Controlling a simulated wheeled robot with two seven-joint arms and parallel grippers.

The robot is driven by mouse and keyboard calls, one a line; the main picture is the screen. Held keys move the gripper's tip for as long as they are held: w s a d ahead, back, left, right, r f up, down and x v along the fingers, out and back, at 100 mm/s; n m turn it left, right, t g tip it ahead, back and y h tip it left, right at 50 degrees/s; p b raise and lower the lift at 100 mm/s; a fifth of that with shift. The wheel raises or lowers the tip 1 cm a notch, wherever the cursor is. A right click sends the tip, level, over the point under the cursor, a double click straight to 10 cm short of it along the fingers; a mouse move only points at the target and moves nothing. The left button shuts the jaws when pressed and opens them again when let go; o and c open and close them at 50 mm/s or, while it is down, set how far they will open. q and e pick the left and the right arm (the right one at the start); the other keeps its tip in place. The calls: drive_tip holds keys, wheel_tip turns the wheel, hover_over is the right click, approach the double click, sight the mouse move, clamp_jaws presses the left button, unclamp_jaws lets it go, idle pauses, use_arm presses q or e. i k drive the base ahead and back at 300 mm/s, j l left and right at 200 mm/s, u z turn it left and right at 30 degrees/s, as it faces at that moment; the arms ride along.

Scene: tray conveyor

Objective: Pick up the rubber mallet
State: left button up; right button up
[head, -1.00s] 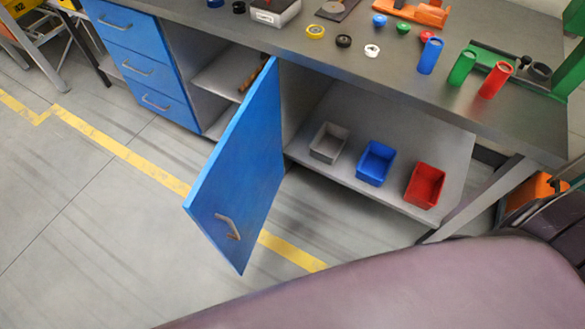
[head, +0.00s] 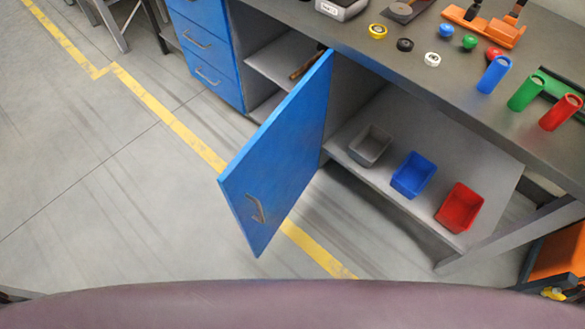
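A brown stick-like piece with a dark end (head: 306,66) lies on the upper shelf inside the workbench cabinet. It looks like the handle of the rubber mallet, but the blue door hides part of it and I see no clear mallet head. The blue cabinet door (head: 278,150) stands open, swung out toward me. Neither of my grippers shows in the head view.
Grey (head: 370,146), blue (head: 412,176) and red (head: 460,208) bins stand on the open lower shelf. Blue (head: 494,75), green (head: 526,92) and red (head: 560,112) cylinders stand on the bench top. The floor left of the door is clear.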

sight(322, 49)
drive_tip(key=j+u, duration=0.1)
drive_tip(key=u, duration=0.35)
drive_tip(key=i+j+u, duration=0.1)
drive_tip(key=u, duration=0.35)
drive_tip(key=j+u, duration=0.1)
drive_tip(key=u, duration=0.35)
drive_tip(key=i+u, duration=0.15)
drive_tip(key=u, duration=0.3)
drive_tip(key=j+u, duration=0.1)
drive_tip(key=u, duration=0.35)
drive_tip(key=i+l+z, duration=0.2)
drive_tip(key=i+z, duration=0.65)
drive_tip(key=i, duration=0.15)
drive_tip(key=i+j+z, duration=0.15)
drive_tip(key=i+z, duration=0.3)
drive_tip(key=i+j+z, duration=0.4)
drive_tip(key=i, duration=0.15)
